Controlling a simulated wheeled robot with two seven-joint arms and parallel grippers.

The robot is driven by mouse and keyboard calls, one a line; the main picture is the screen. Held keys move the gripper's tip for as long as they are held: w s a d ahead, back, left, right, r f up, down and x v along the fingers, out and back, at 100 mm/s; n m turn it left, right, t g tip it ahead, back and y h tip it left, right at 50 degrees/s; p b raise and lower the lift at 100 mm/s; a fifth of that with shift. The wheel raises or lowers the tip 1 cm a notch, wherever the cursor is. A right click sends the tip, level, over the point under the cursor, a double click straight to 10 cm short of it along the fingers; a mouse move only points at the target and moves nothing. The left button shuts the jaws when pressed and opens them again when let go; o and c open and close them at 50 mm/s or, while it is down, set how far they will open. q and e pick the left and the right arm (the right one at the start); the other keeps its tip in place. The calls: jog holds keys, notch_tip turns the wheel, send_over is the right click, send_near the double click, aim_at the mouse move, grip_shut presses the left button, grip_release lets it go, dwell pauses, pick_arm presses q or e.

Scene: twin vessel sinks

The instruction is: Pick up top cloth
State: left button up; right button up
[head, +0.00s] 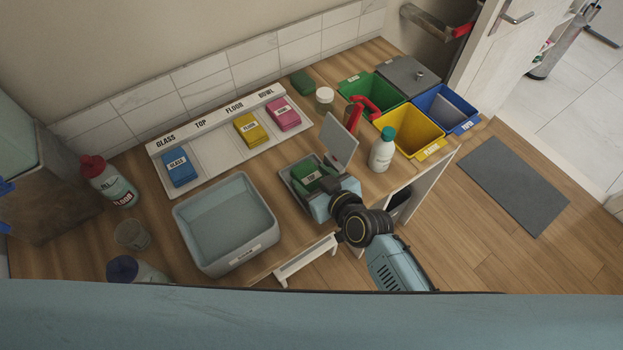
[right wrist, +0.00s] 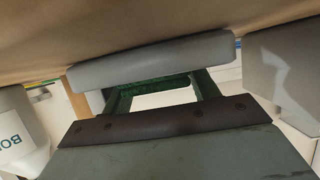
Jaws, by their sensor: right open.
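The green cloth with a white TOP label (head: 308,176) lies in a small dark grey tray (head: 289,183) on the counter. My right gripper (head: 321,189) is open at the tray's near right side, very close to the cloth and partly covering it. Whether it touches the cloth cannot be told. In the right wrist view, green parts (right wrist: 207,86) show between a grey bar and the dark gripper edge; I cannot tell whether they are cloth. The TOP slot (head: 209,146) of the white labelled rack is empty. My left gripper is not in view.
Blue, yellow and pink cloths lie in the rack. A grey basin (head: 216,258) stands left of my gripper. A grey panel (head: 340,139) rises behind the tray. A white bottle (head: 382,151) and coloured bins (head: 409,133) stand right. Bottles and a cup stand left.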

jog(key=shift+w+a+f, duration=0.2)
jog(key=shift+w+a, duration=0.05)
jog(key=shift+w, duration=0.1)
jog(key=c, duration=0.6)
jog(key=shift+s+d+r, duration=0.1)
jog(key=shift+r, duration=0.05)
